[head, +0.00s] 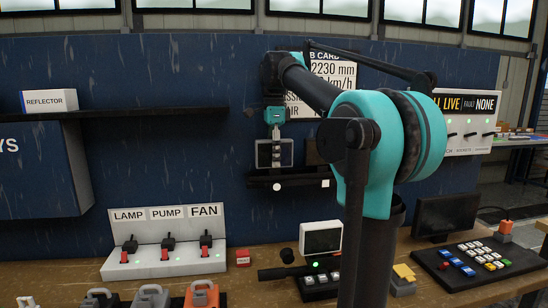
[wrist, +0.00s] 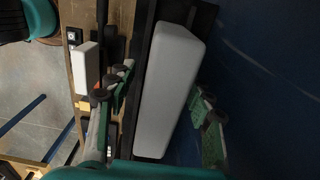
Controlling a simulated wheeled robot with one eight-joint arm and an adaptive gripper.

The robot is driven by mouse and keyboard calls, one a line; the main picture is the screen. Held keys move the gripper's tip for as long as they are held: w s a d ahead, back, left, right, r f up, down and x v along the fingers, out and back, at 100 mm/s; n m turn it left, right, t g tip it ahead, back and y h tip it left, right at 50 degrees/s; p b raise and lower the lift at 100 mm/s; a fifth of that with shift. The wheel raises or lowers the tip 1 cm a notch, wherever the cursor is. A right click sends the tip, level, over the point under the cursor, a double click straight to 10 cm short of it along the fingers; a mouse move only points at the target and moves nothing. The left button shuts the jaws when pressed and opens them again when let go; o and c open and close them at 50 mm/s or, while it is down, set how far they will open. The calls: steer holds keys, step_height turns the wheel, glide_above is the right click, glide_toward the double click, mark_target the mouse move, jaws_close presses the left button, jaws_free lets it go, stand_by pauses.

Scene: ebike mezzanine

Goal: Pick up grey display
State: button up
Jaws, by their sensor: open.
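The grey display (head: 283,154) stands upright on a small dark wall shelf (head: 262,182), with its dark screen facing the room. In the wrist view, the display (wrist: 172,85) shows as a long, pale grey rounded block seen from above. My gripper (head: 275,137) is just above the display in the head view, pointing down. In the wrist view, its green-tipped fingers are open, one on each side of the display, with visible gaps. I cannot tell how far down the fingers reach beside it.
A dark object (head: 314,152) stands right of the display on the same shelf. The blue wall (head: 180,75) is close behind. Below, the wooden bench (head: 255,290) holds a white-framed display (head: 321,238), a switch panel (head: 165,262) and a keypad (head: 478,262). A long shelf (head: 130,113) is at left.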

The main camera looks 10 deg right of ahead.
steer(key=shift+f, duration=0.1)
jaws_close()
stand_by(0.4)
